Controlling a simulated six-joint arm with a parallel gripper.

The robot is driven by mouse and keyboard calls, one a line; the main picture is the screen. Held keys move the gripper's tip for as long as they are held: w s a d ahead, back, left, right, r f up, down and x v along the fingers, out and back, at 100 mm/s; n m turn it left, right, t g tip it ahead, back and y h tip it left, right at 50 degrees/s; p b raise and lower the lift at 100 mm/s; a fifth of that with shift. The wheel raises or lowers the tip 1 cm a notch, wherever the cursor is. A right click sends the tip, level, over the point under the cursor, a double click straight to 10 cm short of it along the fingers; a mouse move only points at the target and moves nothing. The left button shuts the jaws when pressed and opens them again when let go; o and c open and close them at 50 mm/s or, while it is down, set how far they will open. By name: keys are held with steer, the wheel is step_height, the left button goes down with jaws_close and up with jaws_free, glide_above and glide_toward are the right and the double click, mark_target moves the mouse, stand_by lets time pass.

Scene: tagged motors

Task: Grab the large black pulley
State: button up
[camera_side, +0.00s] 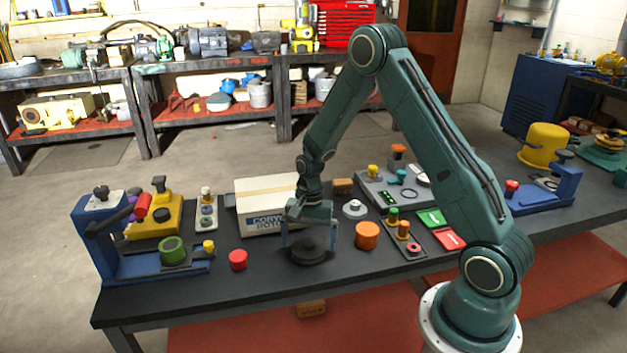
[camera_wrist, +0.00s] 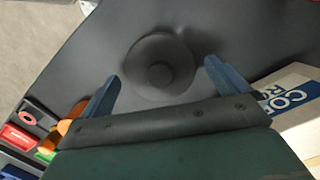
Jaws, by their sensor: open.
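The large black pulley (camera_side: 307,252) lies flat on the dark table near its front edge in the side view. In the wrist view the pulley (camera_wrist: 159,68) is a round black disc with a raised hub, close in tone to the table. My gripper (camera_side: 306,243) points down over it, with the fingers apart on either side. In the wrist view my gripper (camera_wrist: 163,66) shows two blue fingers, one left and one right of the pulley, with nothing clamped. I cannot tell whether either finger touches the rim.
A white lettered box (camera_side: 262,208) stands just behind the pulley. An orange cylinder (camera_side: 367,236) is to its right and a red cylinder (camera_side: 238,260) to its left. A blue fixture (camera_side: 112,240) stands at the table's left end. The table's front strip (camera_side: 200,298) is clear.

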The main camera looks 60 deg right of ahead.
mark_target(309, 243)
steer(key=shift+s+a+f, duration=0.1)
steer(key=shift+f, duration=0.7)
steer(key=shift+r, duration=0.1)
steer(key=c, duration=1.4)
steer(key=shift+r, duration=0.1)
step_height(309, 243, up, 20)
